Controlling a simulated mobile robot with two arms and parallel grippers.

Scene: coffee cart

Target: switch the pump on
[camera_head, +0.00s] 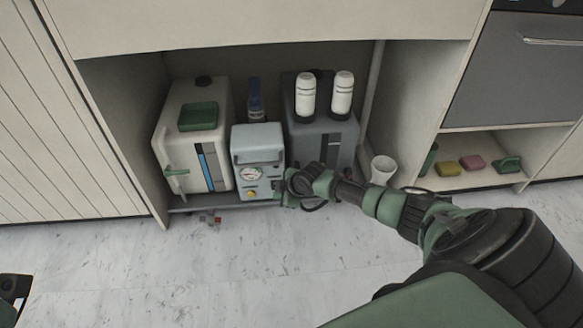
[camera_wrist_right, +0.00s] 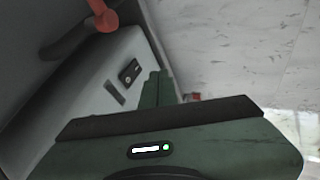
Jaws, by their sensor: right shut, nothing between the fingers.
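The pump (camera_head: 258,143) is a pale blue-grey box with a round gauge (camera_head: 250,174) and a yellow button or knob (camera_head: 251,194) on its front. It stands in the open cabinet between two tanks. My right gripper (camera_head: 280,193) is shut and empty at the pump's lower right front. In the right wrist view its green fingers (camera_wrist_right: 158,88) are together beside the pump's pale face (camera_wrist_right: 85,100). A small dark switch plate (camera_wrist_right: 129,72) with a light spot shows on that face, left of the fingertips. The switch's position is unclear. A dark part of my left gripper (camera_head: 14,289) shows at the left edge.
A dark grey tank (camera_head: 325,140) with two white bottles on top stands right. A white cup (camera_head: 382,169) is beside it. A small grey-red item (camera_head: 212,219) lies below the shelf. The floor in front is mostly clear.

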